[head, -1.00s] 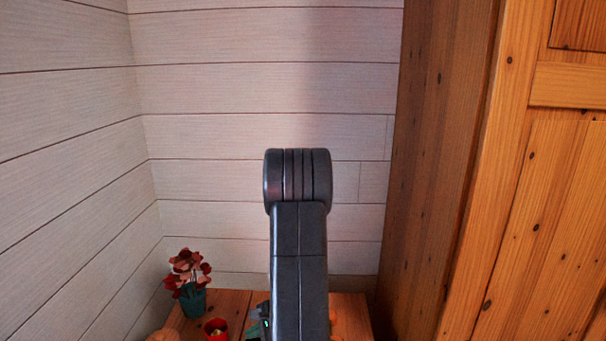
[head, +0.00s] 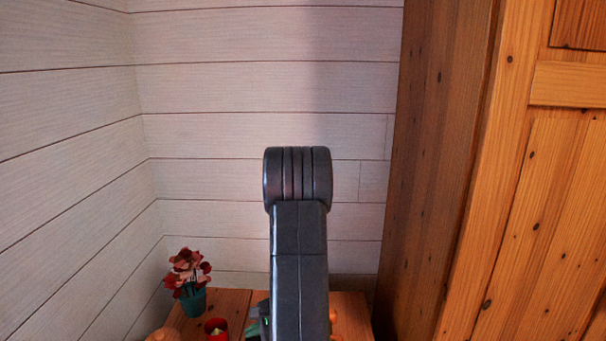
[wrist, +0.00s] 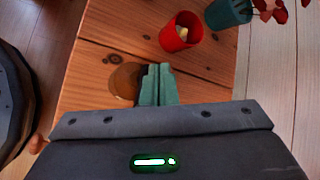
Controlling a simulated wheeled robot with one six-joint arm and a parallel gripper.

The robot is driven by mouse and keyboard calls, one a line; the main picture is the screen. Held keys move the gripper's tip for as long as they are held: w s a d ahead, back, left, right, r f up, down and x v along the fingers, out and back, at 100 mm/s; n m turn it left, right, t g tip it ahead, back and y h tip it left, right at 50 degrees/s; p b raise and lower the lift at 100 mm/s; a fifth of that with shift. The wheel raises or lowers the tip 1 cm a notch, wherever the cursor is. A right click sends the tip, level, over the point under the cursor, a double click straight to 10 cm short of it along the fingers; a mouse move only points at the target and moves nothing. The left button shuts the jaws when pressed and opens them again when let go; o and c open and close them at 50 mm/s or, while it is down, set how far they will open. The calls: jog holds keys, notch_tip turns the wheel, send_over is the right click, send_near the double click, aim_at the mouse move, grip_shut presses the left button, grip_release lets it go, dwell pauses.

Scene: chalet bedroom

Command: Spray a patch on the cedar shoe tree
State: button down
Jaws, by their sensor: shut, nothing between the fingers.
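My gripper (wrist: 157,85) shows in the wrist view as two teal fingers pressed together with nothing between them. It is over the wooden table top (wrist: 110,45). A round brown thing (wrist: 124,80) lies partly behind the fingers on their left; I cannot tell whether it is part of the cedar shoe tree. In the head view my dark arm hides the middle of the table, and only a sliver of the gripper shows beside it. I cannot make out a shoe tree or a sprayer for certain in either view.
A red cup (wrist: 181,35) with something yellowish inside stands just beyond the fingers. A teal pot (head: 193,303) of red flowers (head: 187,270) stands behind it. A wooden wardrobe (head: 530,190) stands at right.

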aim_at(254, 339)
jog(key=shift+r, duration=0.3)
notch_tip(254, 339, up, 6)
jog(key=p, duration=0.4)
jog(key=shift+r+p, duration=0.1)
jog(key=shift+p, duration=0.2)
dwell(2.4)
